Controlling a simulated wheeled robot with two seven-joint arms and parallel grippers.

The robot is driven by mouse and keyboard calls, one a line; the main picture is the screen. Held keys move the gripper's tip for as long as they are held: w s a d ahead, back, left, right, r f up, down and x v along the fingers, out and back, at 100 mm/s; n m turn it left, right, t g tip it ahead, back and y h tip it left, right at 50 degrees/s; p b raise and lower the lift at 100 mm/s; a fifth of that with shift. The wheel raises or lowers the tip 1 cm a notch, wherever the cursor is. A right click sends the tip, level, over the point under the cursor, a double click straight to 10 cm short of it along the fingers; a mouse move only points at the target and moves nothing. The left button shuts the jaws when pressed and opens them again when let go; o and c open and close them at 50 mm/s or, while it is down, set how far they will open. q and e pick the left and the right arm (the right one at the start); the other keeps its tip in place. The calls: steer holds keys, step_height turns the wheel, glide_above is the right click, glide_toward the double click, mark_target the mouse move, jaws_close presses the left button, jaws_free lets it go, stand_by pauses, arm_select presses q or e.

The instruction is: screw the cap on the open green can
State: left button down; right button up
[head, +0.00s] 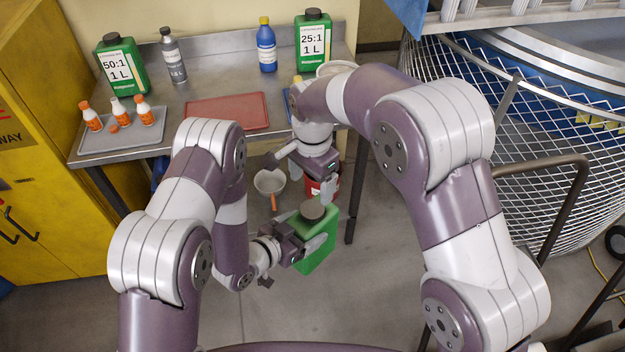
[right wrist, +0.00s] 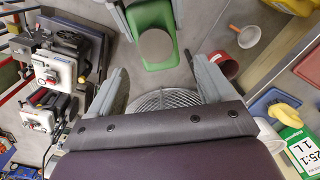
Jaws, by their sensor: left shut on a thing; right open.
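A green can (head: 318,240) is held upright in the air in front of the table. My left gripper (head: 307,243) is shut on it from the left. A dark grey-brown round cap (head: 312,209) is on top of the can, over its mouth. I cannot tell if it is threaded on or only resting there. My right gripper (head: 304,177) is open, above the can and apart from the cap. In the right wrist view the cap (right wrist: 156,45) and the can (right wrist: 152,15) lie beyond the open fingers (right wrist: 157,68), with nothing between these.
The metal table (head: 190,93) holds a 50:1 can (head: 122,62), a 25:1 can (head: 313,36), a blue bottle (head: 266,48), a grey bottle (head: 173,58), a red tray (head: 228,112) and a tray of small orange-white bottles (head: 98,142). A funnel (head: 269,183) and red bucket (head: 325,189) are below. A mesh guard (head: 530,150) stands right.

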mark_target(312, 208)
steer(key=n, duration=0.4)
steer(key=shift+r+n, duration=0.15)
steer(key=shift+n, duration=0.15)
steer(key=n, duration=0.3)
steer(key=shift+s, duration=0.1)
steer(key=n, duration=0.3)
steer(key=shift+s+n, duration=0.1)
steer(key=shift+n, duration=0.2)
steer(key=n, duration=0.4)
steer(key=shift+d+n, duration=0.1)
steer(key=shift+n, duration=0.2)
steer(key=shift+f, duration=3.95)
